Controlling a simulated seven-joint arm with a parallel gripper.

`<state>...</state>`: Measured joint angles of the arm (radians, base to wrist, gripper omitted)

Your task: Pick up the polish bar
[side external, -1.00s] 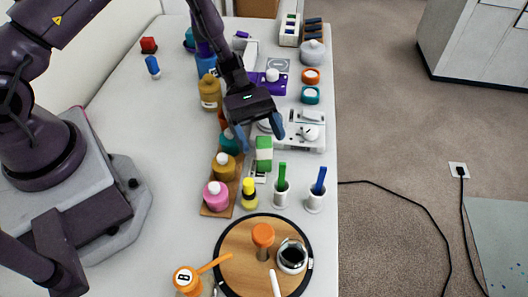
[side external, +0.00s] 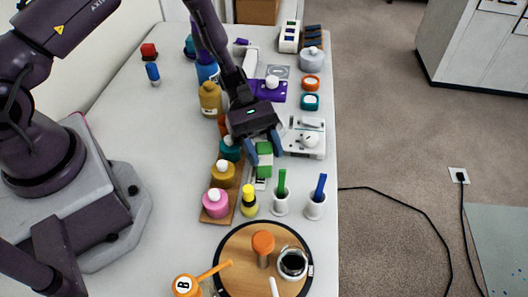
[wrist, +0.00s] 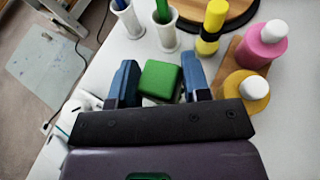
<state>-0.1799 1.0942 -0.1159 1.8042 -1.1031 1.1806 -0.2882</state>
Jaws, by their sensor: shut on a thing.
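The polish bar (side external: 264,147) is a green block with a pale band, standing upright on the table in the side external view. In the wrist view its green top (wrist: 160,80) shows between my two blue fingers. My gripper (side external: 265,154) reaches down around the bar from above and is shut on it. The fingers and the bar's own top hide its lower part in the wrist view.
White holders with a green pen (side external: 281,190) and a blue pen (side external: 318,195) stand nearby. A yellow bottle (side external: 249,203) and a wooden rack with a pink bottle (side external: 216,203) are to the left. A round wooden board (side external: 235,262) lies in front.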

